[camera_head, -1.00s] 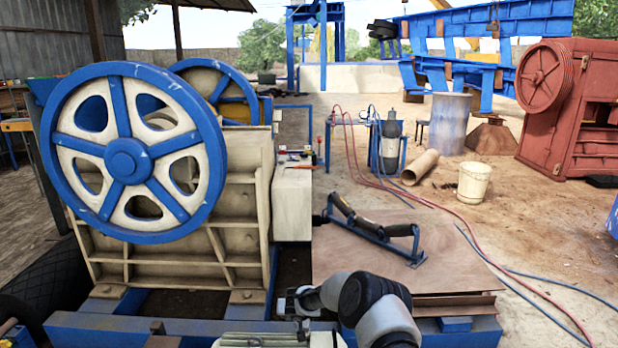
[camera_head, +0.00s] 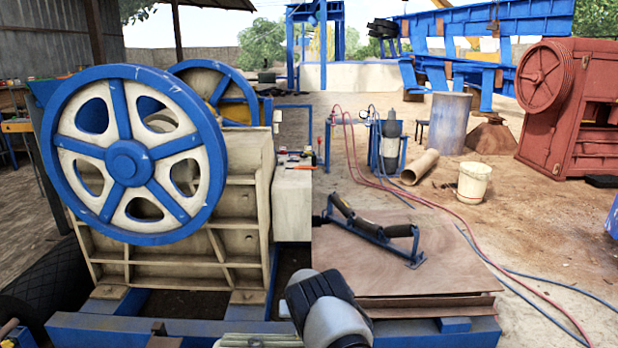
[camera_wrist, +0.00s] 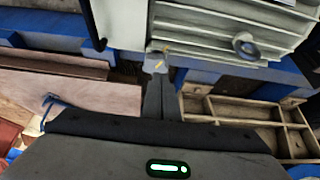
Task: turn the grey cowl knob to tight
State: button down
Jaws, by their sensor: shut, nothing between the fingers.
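In the wrist view, a round dark grey ring-like part (camera_wrist: 246,47), which looks like the cowl knob, sits at the lower edge of a pale ribbed cowl (camera_wrist: 205,30). Its setting cannot be read. My gripper (camera_wrist: 157,68) is shut and empty, its fingers pointing up the picture. The fingertips are left of the ring-like part and apart from it in the picture. A small light grey patch with yellow marks shows at the tips; I cannot tell what it is. In the head view my arm hides the gripper, and I cannot make out the knob.
A blue frame (camera_head: 190,330) runs along the front below the big blue-and-white flywheel (camera_head: 126,160). A brown plate stack (camera_head: 420,275) lies right of my arm. Open ground lies further right.

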jog(key=f+b, duration=0.1)
jog(key=f, duration=0.1)
jog(key=f+b, duration=0.3)
jog(key=f, duration=0.2)
jog(key=shift+d+b, duration=0.4)
jog(key=shift+w+b, duration=0.2)
jog(key=shift+b, duration=0.3)
dwell(0.6)
jog(key=shift+a+r, duration=0.15)
jog(key=shift+a, duration=0.05)
dwell(0.4)
jog(key=shift+s+p, duration=0.3)
jog(key=shift+s, duration=0.1)
jog(key=shift+r+p, duration=1.45)
jog(key=shift+r, duration=1.45)
